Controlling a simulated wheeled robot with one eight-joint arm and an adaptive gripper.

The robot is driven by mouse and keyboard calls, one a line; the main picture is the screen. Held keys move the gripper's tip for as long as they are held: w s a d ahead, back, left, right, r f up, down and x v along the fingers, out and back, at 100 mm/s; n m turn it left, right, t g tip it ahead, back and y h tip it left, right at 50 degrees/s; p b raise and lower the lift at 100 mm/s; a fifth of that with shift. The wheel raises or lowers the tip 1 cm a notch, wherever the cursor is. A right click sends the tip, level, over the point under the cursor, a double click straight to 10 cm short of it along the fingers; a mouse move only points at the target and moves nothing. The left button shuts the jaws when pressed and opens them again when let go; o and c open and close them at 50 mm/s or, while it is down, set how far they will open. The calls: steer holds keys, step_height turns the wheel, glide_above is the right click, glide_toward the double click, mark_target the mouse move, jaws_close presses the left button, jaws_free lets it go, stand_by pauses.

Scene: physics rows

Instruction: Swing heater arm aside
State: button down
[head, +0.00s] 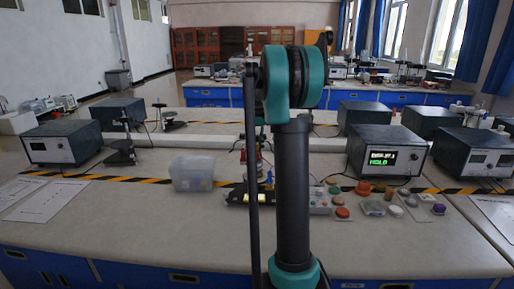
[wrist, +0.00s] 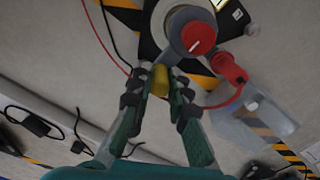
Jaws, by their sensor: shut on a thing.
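In the wrist view my gripper (wrist: 162,82) is shut on a small yellow grip (wrist: 160,80), with one dark-padded finger on each side. The yellow grip sits just below a round grey and white apparatus with a red knob (wrist: 198,38) on top. I take the yellow grip for the heater arm's handle; the arm itself cannot be made out clearly. In the head view the apparatus (head: 238,195) stands on the bench, partly hidden behind my own arm. My gripper cannot be made out there.
A red part (wrist: 228,68) with a red cable sits beside the apparatus. A clear plastic box (head: 192,172) stands to its left. A meter (head: 386,152) with a green display reading HOLD stands to the right, behind several coloured knobs. The bench front (head: 120,235) is clear.

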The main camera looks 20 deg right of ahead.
steer(key=shift+a, duration=0.1)
stand_by(0.3)
steer(key=w+a+m, duration=0.3)
steer(key=w+m, duration=0.2)
steer(key=m, duration=0.9)
steer(key=shift+w+m, duration=0.3)
steer(key=shift+w, duration=0.1)
stand_by(0.9)
steer(key=shift+w+a+m, duration=0.1)
steer(key=shift+w+m, duration=0.05)
steer(key=shift+m, duration=0.15)
stand_by(0.4)
steer(key=c, duration=1.5)
jaws_free()
steer(key=shift+o, duration=0.3)
steer(key=shift+r, duration=0.1)
